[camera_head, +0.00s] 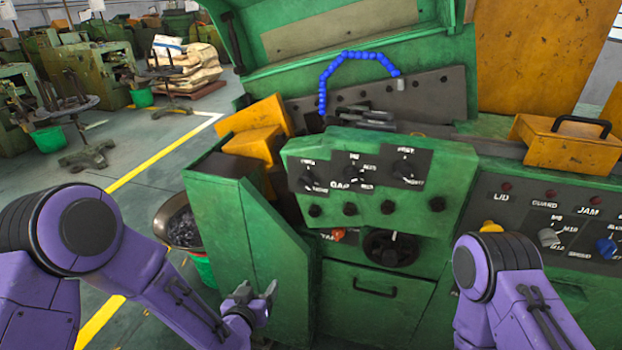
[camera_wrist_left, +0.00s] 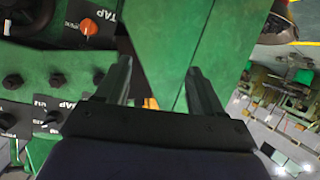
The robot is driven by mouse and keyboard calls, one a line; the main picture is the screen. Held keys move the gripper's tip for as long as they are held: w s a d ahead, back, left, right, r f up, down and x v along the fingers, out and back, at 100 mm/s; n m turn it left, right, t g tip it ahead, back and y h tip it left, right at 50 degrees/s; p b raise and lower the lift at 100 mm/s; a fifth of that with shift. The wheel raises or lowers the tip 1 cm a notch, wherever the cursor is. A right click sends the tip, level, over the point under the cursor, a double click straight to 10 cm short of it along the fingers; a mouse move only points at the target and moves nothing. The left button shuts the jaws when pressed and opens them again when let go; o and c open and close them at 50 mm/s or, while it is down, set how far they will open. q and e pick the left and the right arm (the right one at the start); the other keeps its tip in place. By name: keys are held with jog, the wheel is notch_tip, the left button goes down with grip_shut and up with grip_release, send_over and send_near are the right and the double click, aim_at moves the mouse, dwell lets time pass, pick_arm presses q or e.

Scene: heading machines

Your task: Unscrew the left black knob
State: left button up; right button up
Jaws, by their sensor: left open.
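The green control panel (camera_head: 300,160) carries a lower row of several black knobs. The left black knob (camera_head: 315,210) is at the row's left end, seated on the panel. In the left wrist view it is the knob (camera_wrist_left: 98,76) nearest my fingers. My left gripper (camera_head: 258,290) is open and empty, below and to the left of that knob, in front of the green cabinet side. My right gripper is outside the view.
Below the panel are an orange knob (camera_head: 338,235), a dark handwheel (camera_head: 390,249) and a drawer handle (camera_head: 374,289). Rotary switches sit above the knob row. A bin of dark scrap (camera_head: 184,228) stands left of the cabinet.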

aim_at(304, 186)
pick_arm(q)
jog(key=w+d+r+m+t+h+p, duration=0.15)
jog(key=w+d+r, duration=0.25)
jog(key=r, duration=0.5)
jog(key=w+d+r+m+t+h, duration=0.2)
jog(key=w+d+r+t, duration=0.15)
jog(key=r, duration=0.65)
jog(key=shift+g, duration=0.4)
jog(key=p+x, duration=0.1)
jog(key=x, duration=0.2)
jog(key=p+x, duration=0.1)
jog(key=x, duration=0.2)
jog(key=f+p+x, duration=0.1)
jog(key=x, duration=0.2)
jog(key=shift+w+d, duration=0.3)
jog(key=shift+d, duration=0.05)
jog(key=shift+w+d, duration=0.1)
jog(key=shift+w, duration=0.3)
jog(key=c, duration=1)
